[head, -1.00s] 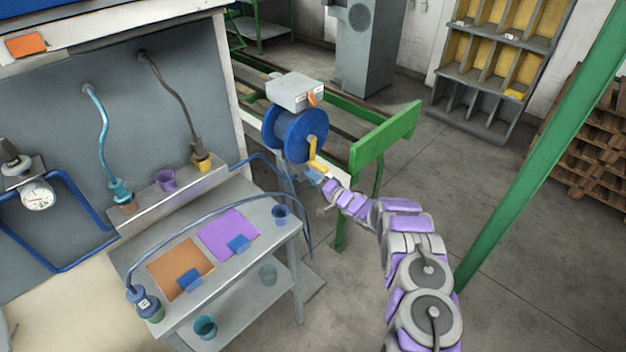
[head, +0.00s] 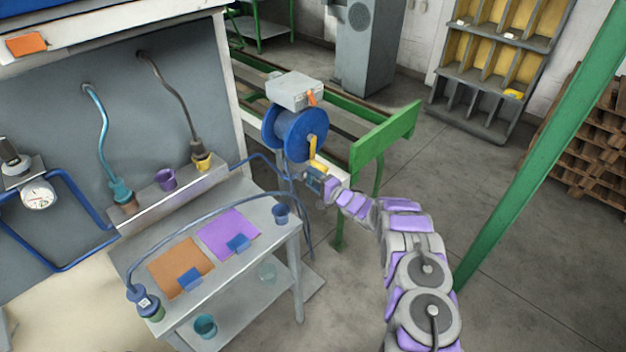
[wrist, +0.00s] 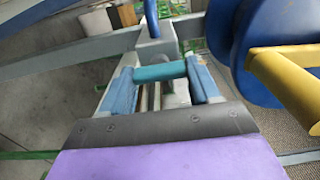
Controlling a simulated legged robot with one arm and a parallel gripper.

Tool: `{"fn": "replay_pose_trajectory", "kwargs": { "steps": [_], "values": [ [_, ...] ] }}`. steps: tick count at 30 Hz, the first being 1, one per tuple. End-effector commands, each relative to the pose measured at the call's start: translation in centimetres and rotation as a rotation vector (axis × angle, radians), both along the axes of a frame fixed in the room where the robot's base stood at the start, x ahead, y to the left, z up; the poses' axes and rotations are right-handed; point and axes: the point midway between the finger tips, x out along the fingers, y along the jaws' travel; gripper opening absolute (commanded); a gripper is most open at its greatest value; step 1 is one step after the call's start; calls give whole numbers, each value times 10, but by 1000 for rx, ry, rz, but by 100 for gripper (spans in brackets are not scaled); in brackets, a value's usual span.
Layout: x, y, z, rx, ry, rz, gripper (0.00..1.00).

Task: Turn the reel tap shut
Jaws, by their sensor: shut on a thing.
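The blue reel (head: 296,135) stands on a stand beside the green-railed track and fills the right of the wrist view (wrist: 242,45). A yellow crank (head: 315,152) is on its near side and shows close at right in the wrist view (wrist: 290,82). My gripper (head: 317,180) is low by the reel, just below the crank. In the wrist view its two blue fingers are shut on the teal tap handle (wrist: 160,72), a bar lying crosswise between them. A grey block (wrist: 156,45) is just beyond the handle. The tap is too small to make out in the head view.
A grey box with an orange lever (head: 294,91) sits above the reel. A green rail end (head: 385,148) is right of my gripper. A grey bench (head: 222,272) with cups and coloured sheets is at left, with a hose across it. Open floor lies at right, past a green post.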

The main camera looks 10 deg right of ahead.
Motion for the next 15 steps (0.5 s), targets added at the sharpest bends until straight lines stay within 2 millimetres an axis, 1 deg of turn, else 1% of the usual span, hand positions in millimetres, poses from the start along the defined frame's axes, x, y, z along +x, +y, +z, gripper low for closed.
{"fn": "replay_pose_trajectory", "kwargs": {
  "steps": [1,5,6,13,15],
  "values": [
    [1,-4,-1,0,3,-9,31],
    [1,-4,-1,0,3,-9,31],
    [1,-4,-1,0,3,-9,64],
    [-1,-2,0,1,1,-5,86],
    [-2,-2,1,1,1,-4,87]
  ]
}}
